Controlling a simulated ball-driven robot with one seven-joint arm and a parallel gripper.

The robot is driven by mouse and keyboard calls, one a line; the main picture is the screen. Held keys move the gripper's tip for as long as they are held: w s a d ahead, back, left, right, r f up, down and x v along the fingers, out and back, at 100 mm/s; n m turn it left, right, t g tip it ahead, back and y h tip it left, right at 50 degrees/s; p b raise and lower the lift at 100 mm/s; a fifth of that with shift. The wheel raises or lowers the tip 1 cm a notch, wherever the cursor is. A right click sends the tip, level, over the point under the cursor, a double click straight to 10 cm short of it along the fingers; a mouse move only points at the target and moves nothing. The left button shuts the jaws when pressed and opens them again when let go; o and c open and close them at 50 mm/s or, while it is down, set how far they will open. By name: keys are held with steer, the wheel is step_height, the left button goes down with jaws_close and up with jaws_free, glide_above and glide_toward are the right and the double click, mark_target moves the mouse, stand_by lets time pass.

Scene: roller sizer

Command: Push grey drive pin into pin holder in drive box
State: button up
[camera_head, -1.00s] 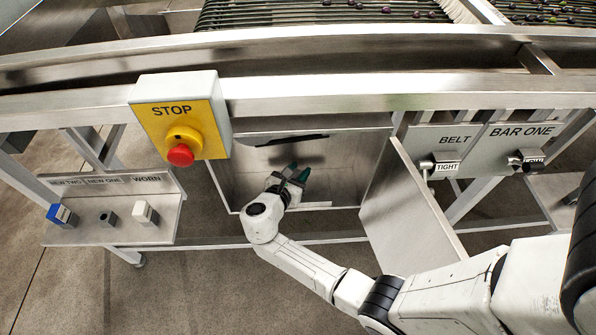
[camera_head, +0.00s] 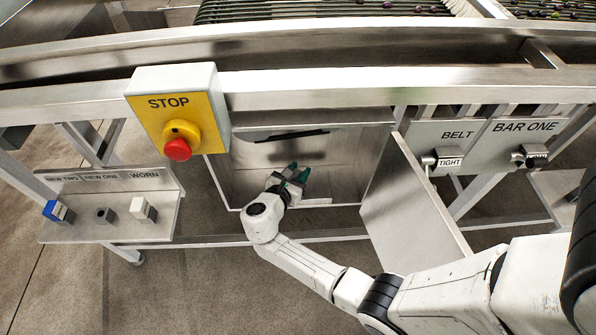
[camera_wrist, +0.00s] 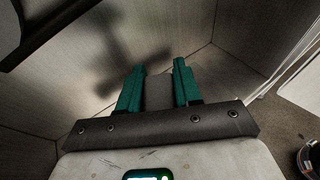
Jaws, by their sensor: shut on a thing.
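My gripper (camera_head: 290,178) reaches into the open metal drive box (camera_head: 240,185) below the rail. Its green fingers show in the wrist view (camera_wrist: 159,82), closed on a plain grey block-like piece (camera_wrist: 158,93), which looks like the grey drive pin. In the head view the fingers and wrist hide this piece. The fingertips point toward the box's back wall, and I cannot tell whether the piece touches anything. I cannot make out the pin holder clearly. A dark slot or bar (camera_head: 290,134) lies high on the back wall.
The box's door (camera_head: 412,205) hangs open at the right. A yellow STOP box (camera_head: 178,115) with a red button is at the upper left. A labelled shelf (camera_head: 110,228) at the left holds blue, dark grey and white blocks. BELT and BAR ONE panels (camera_head: 490,145) are at the right.

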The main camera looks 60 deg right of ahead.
steer(key=shift+f+b, duration=0.7)
steer(key=shift+f, duration=0.4)
steer(key=o, duration=1.1)
steer(key=p+v, duration=0.1)
steer(key=v, duration=1)
